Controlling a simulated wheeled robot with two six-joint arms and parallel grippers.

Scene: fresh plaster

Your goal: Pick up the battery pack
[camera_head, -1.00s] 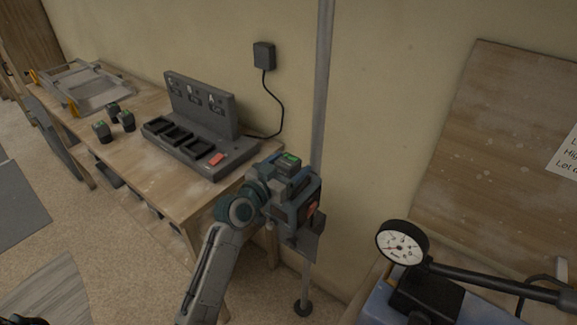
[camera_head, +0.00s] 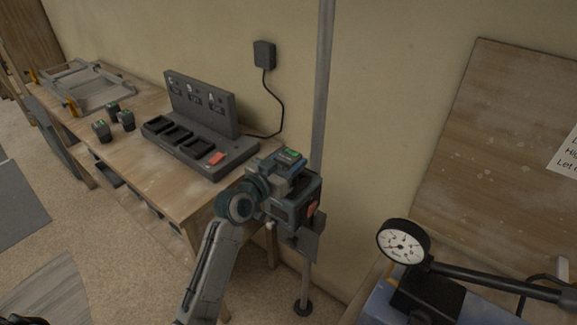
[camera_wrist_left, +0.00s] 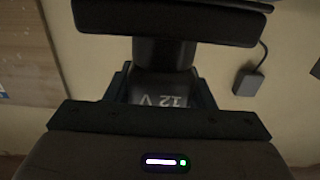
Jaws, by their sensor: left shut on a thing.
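One battery pack, dark with a green mark on top (camera_head: 291,154), is held in my left gripper (camera_head: 286,172), off the table's right end and in front of the grey pole. The jaws are shut on it. In the left wrist view the held pack (camera_wrist_left: 160,90) shows white "12 V" lettering; the fingertips are hard to make out there. My right gripper is not in view.
A grey charger (camera_head: 205,150) with dark bays and a red button stands on the table (camera_head: 170,200), wired to a wall plug (camera_head: 264,55). A metal frame (camera_head: 85,85) lies farther left. The grey pole (camera_head: 322,90) is close by. A dial gauge (camera_head: 403,242) stands at right.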

